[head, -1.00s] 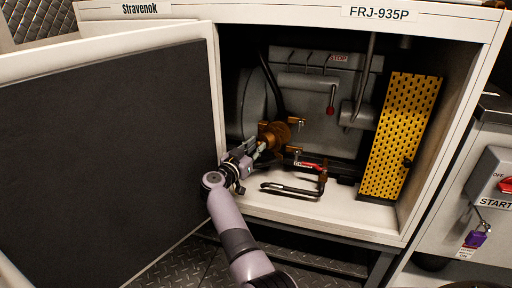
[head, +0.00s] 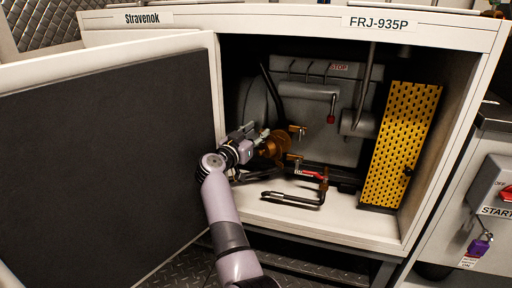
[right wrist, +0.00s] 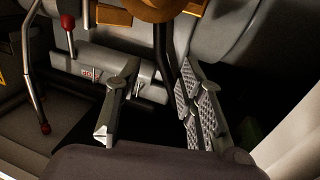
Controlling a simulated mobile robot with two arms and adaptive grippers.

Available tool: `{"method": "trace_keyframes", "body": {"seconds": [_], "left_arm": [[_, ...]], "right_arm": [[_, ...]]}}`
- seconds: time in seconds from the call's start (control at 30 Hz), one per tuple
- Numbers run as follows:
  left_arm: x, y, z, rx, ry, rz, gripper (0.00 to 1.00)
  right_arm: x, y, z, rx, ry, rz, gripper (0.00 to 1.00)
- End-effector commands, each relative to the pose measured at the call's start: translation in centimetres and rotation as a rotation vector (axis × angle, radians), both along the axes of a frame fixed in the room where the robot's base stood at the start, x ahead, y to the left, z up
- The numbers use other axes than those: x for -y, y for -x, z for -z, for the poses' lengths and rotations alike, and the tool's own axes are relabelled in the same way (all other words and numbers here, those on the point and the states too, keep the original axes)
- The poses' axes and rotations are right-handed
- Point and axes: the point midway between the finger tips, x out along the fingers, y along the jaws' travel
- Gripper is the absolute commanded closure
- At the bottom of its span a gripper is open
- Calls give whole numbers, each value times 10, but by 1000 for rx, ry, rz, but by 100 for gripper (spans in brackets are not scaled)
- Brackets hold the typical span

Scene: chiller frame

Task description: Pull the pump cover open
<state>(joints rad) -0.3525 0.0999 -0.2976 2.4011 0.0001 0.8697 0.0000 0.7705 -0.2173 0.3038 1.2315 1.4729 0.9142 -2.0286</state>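The yellow perforated cover (head: 402,135) stands upright inside the cabinet at its right side, with a small dark knob near its right edge. Which part is the pump cover is not labelled. My right gripper (head: 256,137) is inside the cabinet opening at the left, beside a round brown fitting (head: 271,146) and well left of the yellow cover. In the right wrist view my gripper (right wrist: 157,100) has its fingers spread with nothing between them. The brown fitting (right wrist: 155,8) shows there at the top edge. My left gripper is not in view.
The white cabinet door (head: 95,150) with a dark inner face stands open at the left. Brass valves, a red-handled lever (head: 311,174) and a black bent pipe (head: 292,199) are near the gripper. A grey START box (head: 497,188) with a purple padlock (head: 481,244) is at the right.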

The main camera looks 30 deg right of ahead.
Motion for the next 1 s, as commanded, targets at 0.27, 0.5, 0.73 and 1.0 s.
{"method": "trace_keyframes", "body": {"seconds": [0.27, 0.5, 0.73, 1.0], "left_arm": [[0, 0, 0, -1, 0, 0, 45], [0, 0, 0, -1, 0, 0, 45], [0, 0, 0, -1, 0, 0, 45], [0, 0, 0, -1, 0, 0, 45]], "right_arm": [[0, 0, -18, -1, 0, -1, 64], [0, 0, -18, 0, 0, 0, 68], [11, 37, -29, 132, 104, 53, 83], [-41, 160, -87, 644, 470, -79, 100]]}}
